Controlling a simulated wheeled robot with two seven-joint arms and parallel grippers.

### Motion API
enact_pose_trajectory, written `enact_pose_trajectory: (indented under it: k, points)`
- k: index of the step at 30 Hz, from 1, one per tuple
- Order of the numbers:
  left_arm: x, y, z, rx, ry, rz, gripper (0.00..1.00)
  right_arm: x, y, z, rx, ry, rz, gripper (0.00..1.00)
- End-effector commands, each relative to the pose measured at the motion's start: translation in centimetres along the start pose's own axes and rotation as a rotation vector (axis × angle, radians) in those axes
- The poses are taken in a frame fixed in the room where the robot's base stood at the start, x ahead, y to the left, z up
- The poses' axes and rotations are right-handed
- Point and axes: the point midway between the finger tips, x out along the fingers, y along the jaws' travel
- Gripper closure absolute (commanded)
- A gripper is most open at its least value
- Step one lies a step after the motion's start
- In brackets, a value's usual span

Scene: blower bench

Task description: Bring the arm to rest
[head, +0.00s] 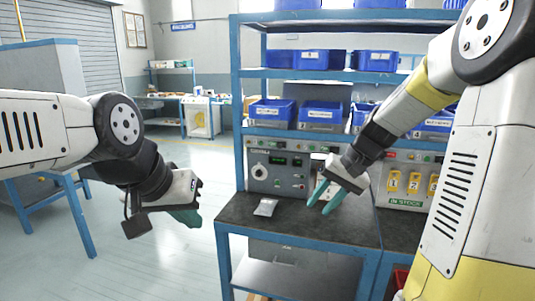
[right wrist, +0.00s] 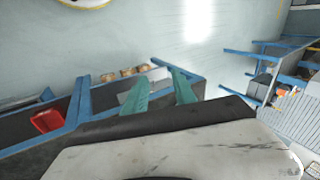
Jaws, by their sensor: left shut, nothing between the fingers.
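My left gripper (head: 187,216) hangs in the air left of the blue-framed bench, above the open floor. Its teal fingers are together with nothing between them. My right gripper (head: 327,199) is over the dark bench top (head: 300,229), in front of the grey control panels. Its two teal fingers are spread apart and look empty. The right wrist view also shows these right fingers (right wrist: 160,90) apart, with blue bench framing beyond them.
A small grey piece (head: 266,207) lies on the bench top, left of my right gripper. Blue bins (head: 321,115) fill the shelves above. A grey panel with dials (head: 278,171) stands at the bench's back. Open floor (head: 130,263) lies to the left. A red bin (right wrist: 47,121) shows in the right wrist view.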

Motion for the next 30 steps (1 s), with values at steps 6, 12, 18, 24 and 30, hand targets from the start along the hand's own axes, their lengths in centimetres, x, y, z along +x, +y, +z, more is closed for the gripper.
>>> enact_pose_trajectory:
  k: [6,12,18,24,30]
  points:
    - [0.0,0.0,0.0,0.000,0.000,0.000,1.00,-5.3,-2.3,6.8,-0.142,0.129,0.121,0.67]
    - [0.0,0.0,0.0,0.000,0.000,0.000,1.00,-8.2,-2.4,12.6,-0.249,0.258,0.197,0.67]
    - [0.0,0.0,0.0,0.000,0.000,0.000,1.00,-9.3,-1.8,16.0,-0.313,0.352,0.229,0.67]
    - [0.0,0.0,0.0,0.000,0.000,0.000,1.00,-9.5,-1.5,16.9,-0.330,0.380,0.238,0.67]
    - [0.0,0.0,0.0,0.000,0.000,0.000,1.00,-9.5,-1.5,16.9,-0.329,0.379,0.238,0.67]
